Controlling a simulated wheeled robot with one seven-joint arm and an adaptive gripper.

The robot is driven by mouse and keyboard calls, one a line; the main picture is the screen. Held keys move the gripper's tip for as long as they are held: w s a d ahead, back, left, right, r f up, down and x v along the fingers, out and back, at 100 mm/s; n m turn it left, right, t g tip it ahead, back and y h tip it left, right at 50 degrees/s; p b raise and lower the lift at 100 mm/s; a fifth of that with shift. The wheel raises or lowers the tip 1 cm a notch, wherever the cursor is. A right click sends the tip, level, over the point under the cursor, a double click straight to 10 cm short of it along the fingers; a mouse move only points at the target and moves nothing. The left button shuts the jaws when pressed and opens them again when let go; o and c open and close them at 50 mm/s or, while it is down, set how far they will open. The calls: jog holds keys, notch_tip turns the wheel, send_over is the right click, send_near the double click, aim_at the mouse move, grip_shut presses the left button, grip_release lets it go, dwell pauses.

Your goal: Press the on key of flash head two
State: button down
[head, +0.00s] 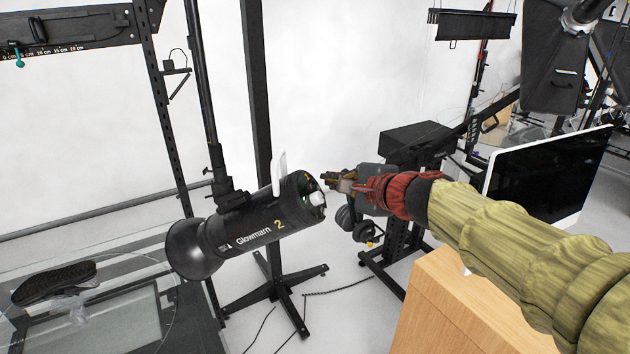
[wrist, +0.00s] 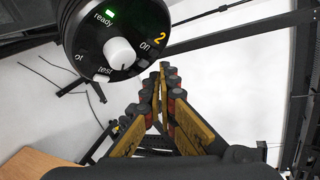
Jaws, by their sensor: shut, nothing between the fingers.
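Flash head two (head: 255,218) is a black cylinder marked "Glowmarn 2", mounted on a stand at the middle left of the head view. Its round control panel (wrist: 88,40) fills the upper left of the wrist view, with a lit green ready light, a white knob (wrist: 119,53), a test key and a yellow 2. The "on" key label (wrist: 146,46) is at the panel's right edge. My gripper (head: 328,178) is shut and empty, just right of the panel end in the head view. Its fingertips (wrist: 164,68) show just right of and below the "on" label, seemingly apart from the panel.
A black stand pole (head: 258,100) rises behind the flash head. A glass table (head: 110,275) with a dark shoe (head: 54,283) is at lower left. A wooden cabinet (head: 465,310) and a monitor (head: 548,178) are at right.

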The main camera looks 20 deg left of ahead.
jog(key=d+r+p, duration=0.1)
jog(key=d+r, duration=0.2)
jog(key=d, duration=0.2)
jog(key=shift+w+r+p, duration=0.15)
jog(key=shift+w+p, duration=0.15)
jog(key=shift+w, duration=0.1)
jog(key=s+d+f+n+g+h+b, duration=0.2)
jog(key=s+d+f+n, duration=0.2)
jog(key=s+f, duration=0.4)
jog(key=s+d+f+n+g+h+b, duration=0.25)
jog(key=s+f+n, duration=0.2)
jog(key=f, duration=0.45)
jog(key=s+d+f+n+h+b, duration=0.1)
jog(key=s+d+f+h+b, duration=0.1)
jog(key=s+d+f+b, duration=0.4)
jog(key=s+d+f+n+t+h+b, duration=0.1)
jog(key=s+d+f+h+b, duration=0.1)
jog(key=s+d+f+b, duration=0.4)
jog(key=s+d+f+n+h+b, duration=0.1)
jog(key=s+d+f+h+b, duration=0.1)
jog(key=s+d+f+b, duration=0.5)
jog(key=d+f+b, duration=0.4)
jog(key=d+f, duration=0.1)
jog(key=f, duration=0.4)
jog(key=shift+d, duration=0.3)
